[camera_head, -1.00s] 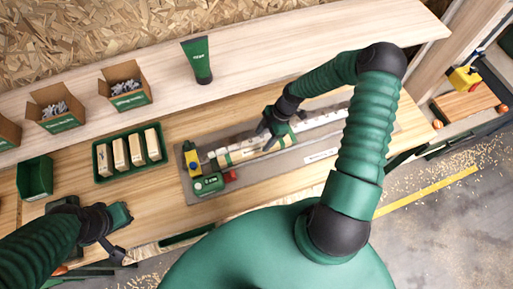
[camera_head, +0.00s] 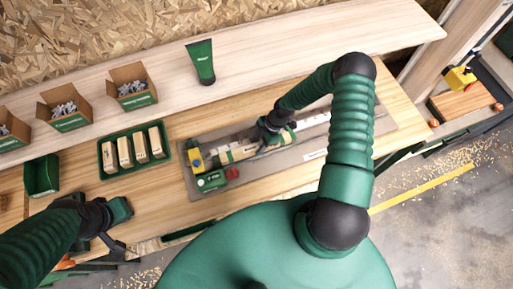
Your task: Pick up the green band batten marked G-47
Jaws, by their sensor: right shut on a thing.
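A pale batten with a green band (camera_head: 242,153) lies along the grey mat in the middle of the bench, at a slant. The marking G-47 is too small to read. My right gripper (camera_head: 274,137) is shut on the batten near its right part, and its fingers hide that part. I cannot tell whether the batten is clear of the mat. My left gripper (camera_head: 126,229) is open and empty over the bench's front edge at the left, well away from the batten.
A yellow and black tool (camera_head: 195,157) and a green and red device (camera_head: 211,181) sit close to the batten's left end. A green tray (camera_head: 107,168) holds several wood blocks. Cartons (camera_head: 133,98) and a green tube (camera_head: 201,62) stand on the shelf behind.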

